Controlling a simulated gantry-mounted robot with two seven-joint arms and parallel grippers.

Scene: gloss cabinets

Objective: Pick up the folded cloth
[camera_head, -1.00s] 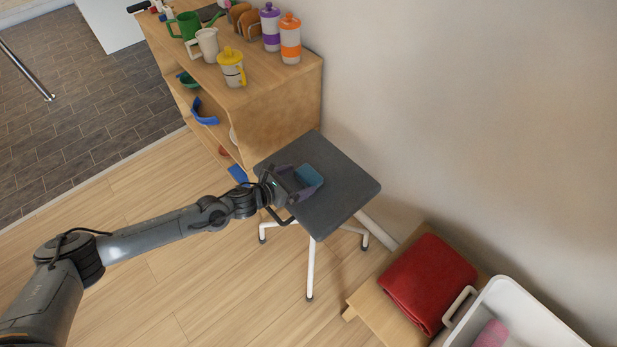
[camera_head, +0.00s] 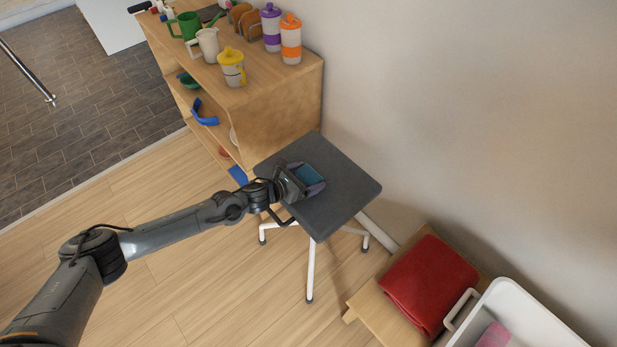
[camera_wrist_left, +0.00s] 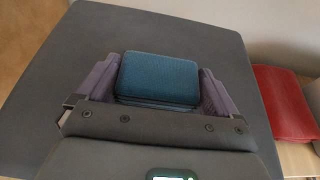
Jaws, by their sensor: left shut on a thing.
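The folded cloth (camera_wrist_left: 160,78) is a small blue-teal layered pad. In the head view the cloth (camera_head: 309,174) is over the dark grey stool seat (camera_head: 340,190). My left gripper (camera_head: 308,180) is shut on the cloth, with one purple-grey finger against each side in the left wrist view (camera_wrist_left: 160,90). I cannot tell whether the cloth still touches the seat. The gripper's palm hides the near edge of the cloth. My right gripper is not in view.
A wooden shelf unit (camera_head: 275,115) with cups and bottles on top stands behind the stool. A red folded item (camera_head: 428,285) lies on a low wooden bench (camera_head: 375,310) beside a white bin (camera_head: 525,310). A wall is at the right.

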